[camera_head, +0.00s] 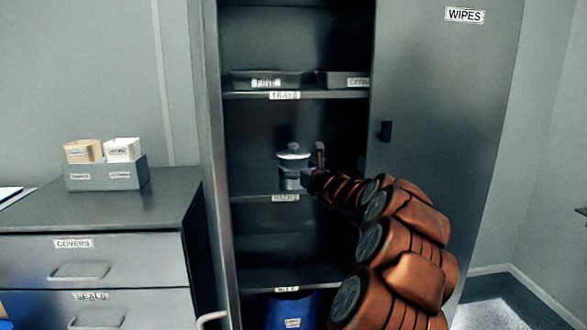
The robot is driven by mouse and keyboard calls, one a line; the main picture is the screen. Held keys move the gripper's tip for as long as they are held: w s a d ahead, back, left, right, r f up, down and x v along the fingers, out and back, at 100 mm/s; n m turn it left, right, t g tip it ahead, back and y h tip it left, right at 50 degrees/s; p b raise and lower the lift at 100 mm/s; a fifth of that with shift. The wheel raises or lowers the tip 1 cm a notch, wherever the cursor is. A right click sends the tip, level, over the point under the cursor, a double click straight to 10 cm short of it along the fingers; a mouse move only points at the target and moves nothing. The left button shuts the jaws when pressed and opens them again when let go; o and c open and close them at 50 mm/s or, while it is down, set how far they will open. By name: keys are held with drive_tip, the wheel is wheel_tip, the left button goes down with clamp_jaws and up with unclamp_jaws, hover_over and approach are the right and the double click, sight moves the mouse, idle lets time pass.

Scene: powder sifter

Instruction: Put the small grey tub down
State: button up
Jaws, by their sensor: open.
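The small grey tub (290,179) has a pale label band and stands on the middle shelf of the open grey cabinet. A white, wide-rimmed lid or dish with a grey knob (293,154) shows directly above it; I cannot tell whether the two touch. My gripper (308,170) is at the tub's right side, at the end of my orange-brown arm, which reaches in from the lower right. It is open. The fingers are small and partly hidden, so I cannot tell whether they touch the tub.
The upper shelf (300,94) holds two dark trays. A blue bin (292,310) is at the bottom. The cabinet door (440,130), marked WIPES, stands open at right. A drawer unit (95,215) at left carries a grey box (107,176). The middle shelf is bare left of the tub.

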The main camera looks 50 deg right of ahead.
drive_tip(key=v, duration=1)
drive_tip(key=shift+s+a, duration=0.1)
idle(0.4)
